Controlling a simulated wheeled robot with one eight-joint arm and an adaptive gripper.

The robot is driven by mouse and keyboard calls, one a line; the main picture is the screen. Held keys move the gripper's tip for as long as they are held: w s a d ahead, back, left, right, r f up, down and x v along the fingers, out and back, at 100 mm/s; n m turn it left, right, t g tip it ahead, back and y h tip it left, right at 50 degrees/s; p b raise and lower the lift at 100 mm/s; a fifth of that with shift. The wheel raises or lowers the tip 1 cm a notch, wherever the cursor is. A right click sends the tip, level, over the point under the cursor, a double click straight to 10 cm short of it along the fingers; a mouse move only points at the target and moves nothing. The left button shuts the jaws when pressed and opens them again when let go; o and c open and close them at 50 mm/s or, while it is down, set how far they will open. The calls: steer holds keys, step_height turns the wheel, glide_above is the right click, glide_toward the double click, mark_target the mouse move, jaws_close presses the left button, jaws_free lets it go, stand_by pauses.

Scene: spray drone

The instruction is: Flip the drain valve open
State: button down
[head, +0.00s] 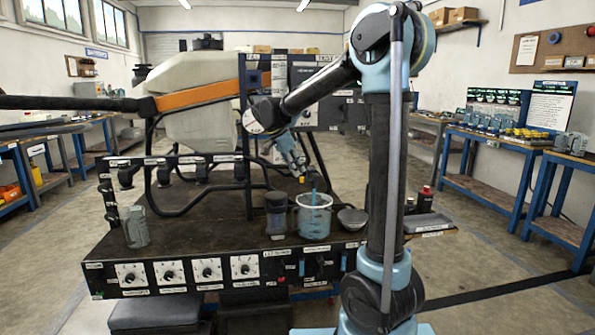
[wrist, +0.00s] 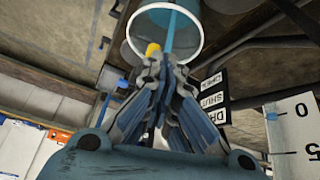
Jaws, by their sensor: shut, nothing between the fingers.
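My gripper (head: 298,168) points down at the front of the drone's tank, above the bench, with its fingers together. In the wrist view the grey-blue fingers (wrist: 170,68) hold nothing. A small yellow piece (wrist: 153,49), seemingly the drain valve's handle, shows right at the fingertips; I cannot tell whether they touch. It is a small orange-yellow spot (head: 302,180) in the head view. The fingers hide the rest of the valve. A drain label (wrist: 212,96) with shut and open marks is beside them. A clear beaker (head: 314,222) stands below with a blue streak in it.
A dark jar (head: 276,215) and a grey bowl (head: 352,218) flank the beaker. A black hose rail (head: 175,160) runs to the left. The large white tank (head: 195,90) and orange boom (head: 200,95) are behind. The bench front carries dials (head: 170,271) and switches.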

steer(key=a+r, duration=0.5)
steer(key=a, duration=0.2)
steer(key=shift+s+a, duration=0.4)
stand_by(0.4)
